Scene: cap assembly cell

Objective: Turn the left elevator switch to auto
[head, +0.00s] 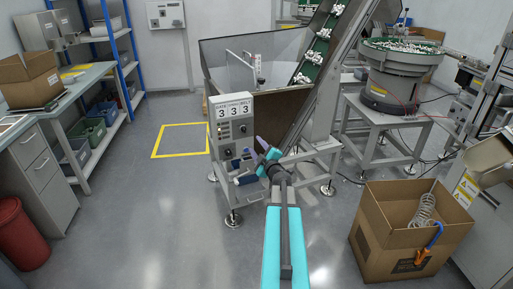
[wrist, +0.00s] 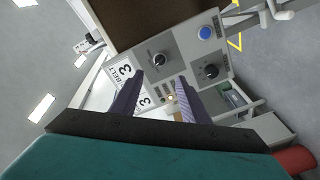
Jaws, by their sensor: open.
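The grey elevator control box (head: 232,125) stands on the machine frame, with a row of number plates reading 3 along its top. In the wrist view its panel (wrist: 185,60) appears rotated, with two black rotary switches, one nearer the number plates (wrist: 158,59) and one farther off (wrist: 211,71). I cannot tell which is the left elevator switch, and the position lettering is too small to read. My gripper (head: 249,154) is in front of the box's lower part. Its purple fingers are apart and empty in the wrist view (wrist: 158,86), with no switch between them.
A blue round button (wrist: 204,33) and small lights (wrist: 169,98) sit on the same panel. The inclined conveyor (head: 318,50) rises behind the box. A cardboard box (head: 385,240) stands at right. Open floor with a yellow marked square (head: 180,124) lies left.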

